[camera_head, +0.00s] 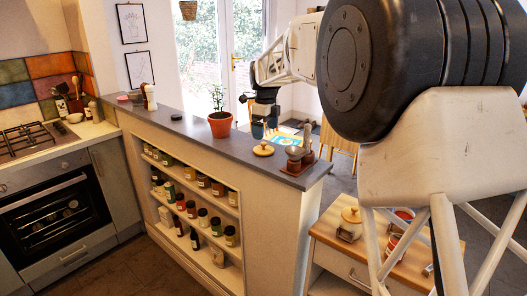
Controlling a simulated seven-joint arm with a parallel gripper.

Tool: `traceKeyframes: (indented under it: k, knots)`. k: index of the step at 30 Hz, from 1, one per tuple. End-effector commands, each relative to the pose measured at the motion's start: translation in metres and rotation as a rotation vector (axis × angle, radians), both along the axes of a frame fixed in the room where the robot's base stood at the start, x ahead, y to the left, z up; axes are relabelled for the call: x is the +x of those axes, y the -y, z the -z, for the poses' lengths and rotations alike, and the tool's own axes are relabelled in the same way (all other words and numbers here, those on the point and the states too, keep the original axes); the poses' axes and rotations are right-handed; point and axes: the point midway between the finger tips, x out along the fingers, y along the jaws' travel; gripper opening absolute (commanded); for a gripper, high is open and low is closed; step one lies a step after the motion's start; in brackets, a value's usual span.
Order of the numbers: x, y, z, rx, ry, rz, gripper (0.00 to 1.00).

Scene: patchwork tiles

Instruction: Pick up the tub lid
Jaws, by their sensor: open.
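A round wooden lid with a small knob (263,149), which looks like the tub lid, lies on the grey counter top (215,138). My gripper (264,133) is above and behind the lid in this view, pointing down. Its jaws are open and appear empty, though they are small and dark here. I cannot tell the exact height or distance between the jaws and the lid. A second wooden lid (351,213) sits on a jar (349,231) on the wooden-topped cabinet at lower right.
A plant in an orange pot (220,125) stands left of the lid. A small wooden stand with metal items (296,160) is close on its right, near the counter end. Shelves of jars (190,205) are below. Red-and-white containers (393,242) stand on the cabinet (325,228).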

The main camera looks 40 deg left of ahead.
Motion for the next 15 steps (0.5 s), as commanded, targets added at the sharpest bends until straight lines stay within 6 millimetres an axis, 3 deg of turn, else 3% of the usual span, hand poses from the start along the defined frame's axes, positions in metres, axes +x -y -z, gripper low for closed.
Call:
traceKeyframes:
  k: [6, 15]
  knots:
    - [0.0, 0.0, 0.016, -0.001, -0.001, 0.0, 1.0]
    - [0.0, 0.0, 0.017, 0.0, 0.0, 0.0, 1.0]
